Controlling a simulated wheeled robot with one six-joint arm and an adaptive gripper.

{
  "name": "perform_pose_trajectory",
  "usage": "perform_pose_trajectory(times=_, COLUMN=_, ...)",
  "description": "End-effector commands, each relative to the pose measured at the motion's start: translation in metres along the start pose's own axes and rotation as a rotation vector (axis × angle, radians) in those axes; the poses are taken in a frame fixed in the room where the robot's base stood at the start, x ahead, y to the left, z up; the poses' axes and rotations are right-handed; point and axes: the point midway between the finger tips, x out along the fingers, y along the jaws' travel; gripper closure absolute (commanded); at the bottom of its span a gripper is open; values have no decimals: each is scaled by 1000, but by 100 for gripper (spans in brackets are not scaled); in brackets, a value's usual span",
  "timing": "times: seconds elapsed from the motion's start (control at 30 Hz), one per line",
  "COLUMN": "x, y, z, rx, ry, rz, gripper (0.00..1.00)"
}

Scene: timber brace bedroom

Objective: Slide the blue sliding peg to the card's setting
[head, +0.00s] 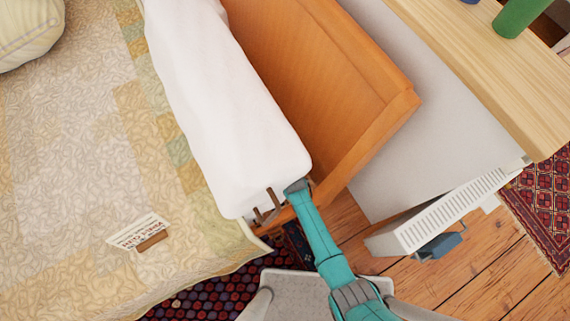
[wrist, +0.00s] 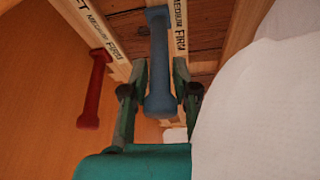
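In the wrist view the blue sliding peg (wrist: 160,62) has a slim shaft with knobbed ends. It sits by a pale slat printed "MEDIUM FIRM" (wrist: 181,32). My gripper (wrist: 159,68) has its fingers on either side of the peg. A white card (head: 137,229) in a small brown holder lies on the quilt. Its print is upside down and too small to read.
A red peg (wrist: 95,88) is on another printed slat to the left. The white mattress (head: 225,110) bulges close on the gripper's right in the wrist view. The orange wooden bed frame (head: 310,75) and a white slatted heater (head: 455,212) stand near the arm.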

Motion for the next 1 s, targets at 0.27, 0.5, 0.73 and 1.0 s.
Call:
perform_pose_trajectory(times=0.27, x=0, y=0, z=0, rx=0, ry=0, rz=0, gripper=100)
perform_pose_trajectory(times=0.5, x=-9, y=4, z=22, rx=2, ry=1, rz=0, gripper=100)
perform_pose_trajectory(times=0.73, x=-20, y=8, z=45, rx=0, ry=3, rz=0, gripper=100)
perform_pose_trajectory(times=1.0, x=-21, y=9, z=49, rx=0, ry=1, rz=0, gripper=100)
